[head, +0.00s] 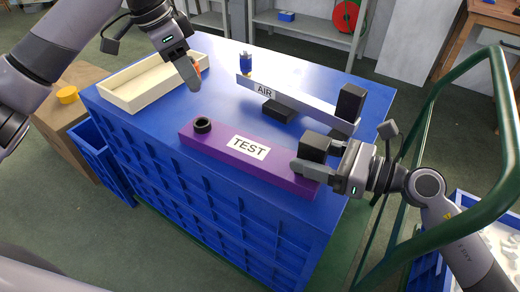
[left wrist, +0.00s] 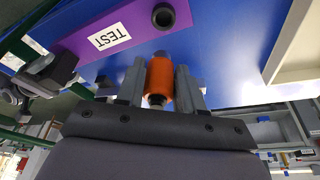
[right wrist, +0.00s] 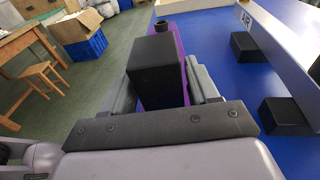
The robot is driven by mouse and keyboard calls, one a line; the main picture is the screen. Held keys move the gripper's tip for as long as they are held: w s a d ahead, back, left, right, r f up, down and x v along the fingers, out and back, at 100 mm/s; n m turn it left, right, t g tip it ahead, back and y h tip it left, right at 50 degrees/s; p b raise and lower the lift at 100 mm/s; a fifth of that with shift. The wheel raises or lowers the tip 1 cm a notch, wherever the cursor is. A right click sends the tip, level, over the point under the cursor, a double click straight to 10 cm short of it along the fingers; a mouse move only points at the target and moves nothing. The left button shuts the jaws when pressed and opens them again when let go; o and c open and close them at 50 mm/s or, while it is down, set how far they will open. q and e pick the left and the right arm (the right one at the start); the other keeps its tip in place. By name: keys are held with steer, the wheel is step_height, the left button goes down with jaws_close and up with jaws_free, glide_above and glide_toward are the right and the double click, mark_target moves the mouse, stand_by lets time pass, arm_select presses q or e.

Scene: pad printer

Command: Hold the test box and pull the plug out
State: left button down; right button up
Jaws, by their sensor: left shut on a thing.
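The purple test box (head: 215,143), labelled TEST, lies along the front edge of the blue table. It has a black round socket (head: 203,125) at its left end and a black block (head: 314,146) at its right end. My left gripper (head: 194,76) is shut on the orange plug (left wrist: 160,82), up above the table and apart from the socket. The plug is mostly hidden behind a finger in the head view. My right gripper (head: 308,168) has its fingers along both sides of the black block (right wrist: 157,72) and looks shut on it.
A long grey bar labelled AIR (head: 292,96), with black blocks, stands behind the test box. A cream tray (head: 125,102) is at the table's left, and a small blue bottle (head: 246,64) stands at the back. A green rail (head: 420,120) runs at the right.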

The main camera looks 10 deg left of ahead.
steer(key=shift+o, duration=0.6)
steer(key=shift+w, duration=0.1)
steer(key=shift+r, duration=0.25)
steer(key=v, duration=1.2)
steer(key=shift+d+f, duration=0.1)
steer(key=shift+f, duration=0.05)
